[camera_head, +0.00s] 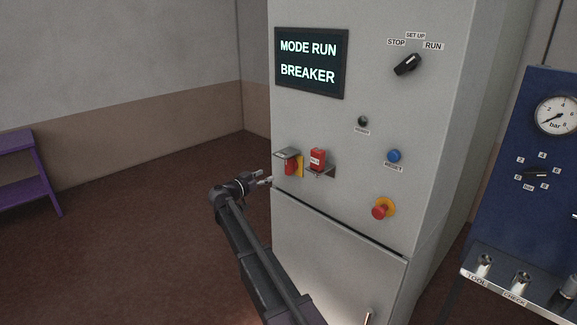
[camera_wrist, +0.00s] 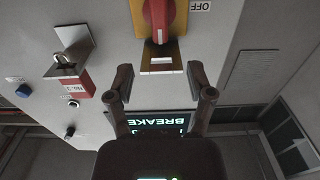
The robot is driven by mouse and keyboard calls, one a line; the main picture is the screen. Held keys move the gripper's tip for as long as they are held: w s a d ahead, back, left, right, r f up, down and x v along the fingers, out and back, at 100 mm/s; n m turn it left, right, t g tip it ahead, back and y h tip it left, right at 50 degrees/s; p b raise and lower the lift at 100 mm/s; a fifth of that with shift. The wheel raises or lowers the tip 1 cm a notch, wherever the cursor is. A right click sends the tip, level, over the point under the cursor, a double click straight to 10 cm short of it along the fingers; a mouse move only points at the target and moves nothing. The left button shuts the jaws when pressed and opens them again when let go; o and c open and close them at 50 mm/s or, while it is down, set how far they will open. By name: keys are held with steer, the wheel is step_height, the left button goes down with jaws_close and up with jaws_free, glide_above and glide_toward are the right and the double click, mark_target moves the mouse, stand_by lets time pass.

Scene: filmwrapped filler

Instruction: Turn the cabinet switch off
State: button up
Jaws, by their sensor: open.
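The cabinet switch is a red handle (camera_head: 291,167) on a yellow plate, low at the left of the grey cabinet front (camera_head: 345,135). A metal flap (camera_head: 286,153) juts out just above it. The wrist view is upside down; there the red handle (camera_wrist: 158,18) is at the top edge, roughly in line with the picture's height and partly cut off. An OFF label (camera_wrist: 200,6) is beside the plate. My gripper (camera_head: 266,182) is just left of and below the switch in the head view. In the wrist view its fingers (camera_wrist: 160,85) are apart with nothing between them.
A red padlock (camera_head: 318,158) is at a metal bracket right of the switch. The lit screen (camera_head: 311,62) reads MODE RUN BREAKER. A mode knob (camera_head: 407,64), blue button (camera_head: 394,156) and red-yellow emergency button (camera_head: 381,209) are further right. A blue gauge panel (camera_head: 535,150) stands beyond.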

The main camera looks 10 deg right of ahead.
mark_target(286, 165)
steer(key=x, duration=1.2)
steer(key=shift+d, duration=0.2)
steer(key=shift+c, duration=0.2)
jaws_close()
